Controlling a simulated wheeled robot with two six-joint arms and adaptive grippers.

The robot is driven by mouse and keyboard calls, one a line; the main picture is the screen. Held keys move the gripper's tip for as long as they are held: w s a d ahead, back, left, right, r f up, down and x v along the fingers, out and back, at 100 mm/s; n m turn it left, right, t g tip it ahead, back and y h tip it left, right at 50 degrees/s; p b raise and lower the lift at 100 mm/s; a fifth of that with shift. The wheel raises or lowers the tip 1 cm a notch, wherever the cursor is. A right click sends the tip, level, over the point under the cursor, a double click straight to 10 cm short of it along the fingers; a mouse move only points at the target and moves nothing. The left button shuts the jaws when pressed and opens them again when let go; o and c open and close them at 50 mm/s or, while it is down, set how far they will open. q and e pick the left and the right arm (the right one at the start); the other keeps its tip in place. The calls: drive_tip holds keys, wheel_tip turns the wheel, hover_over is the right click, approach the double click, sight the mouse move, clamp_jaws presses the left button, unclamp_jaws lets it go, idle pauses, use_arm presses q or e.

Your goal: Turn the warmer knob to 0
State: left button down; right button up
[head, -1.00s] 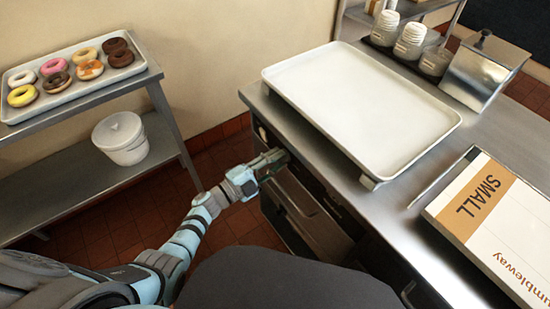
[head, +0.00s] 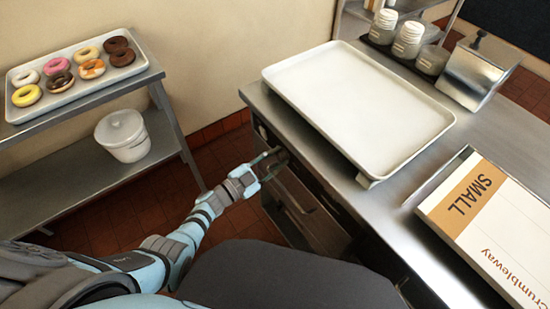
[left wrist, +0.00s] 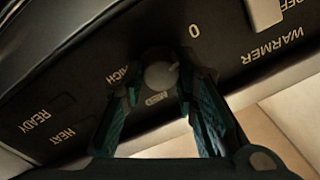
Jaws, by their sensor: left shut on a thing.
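The warmer knob (left wrist: 160,73) is a small round grey knob on the dark control panel (left wrist: 70,85), in the left wrist view. The panel lettering appears upside down, with the 0 mark (left wrist: 194,31) up and right of the knob. MED is below the knob and HIGH to its left. A pale mark on the knob's right edge seems to point right and slightly up, not straight at 0. My left gripper (left wrist: 158,88) is shut on the knob, one finger on each side. In the head view my left gripper (head: 268,164) is at the counter's left front. My right gripper is not in view.
An empty white tray (head: 360,105) sits on the steel counter (head: 425,205) above the panel. A box marked SMALL (head: 490,225) lies at the right. A shelf (head: 60,195) with a donut tray and a white bucket (head: 122,135) stands left.

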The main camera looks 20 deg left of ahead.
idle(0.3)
use_arm(q)
drive_tip(key=c, duration=1.3)
unclamp_jaws()
drive_tip(key=shift+a, duration=0.1)
drive_tip(key=v, duration=1.1)
drive_tip(key=shift+s+a+f, duration=0.15)
drive_tip(key=shift+s+a, duration=0.1)
drive_tip(key=shift+s, duration=0.05)
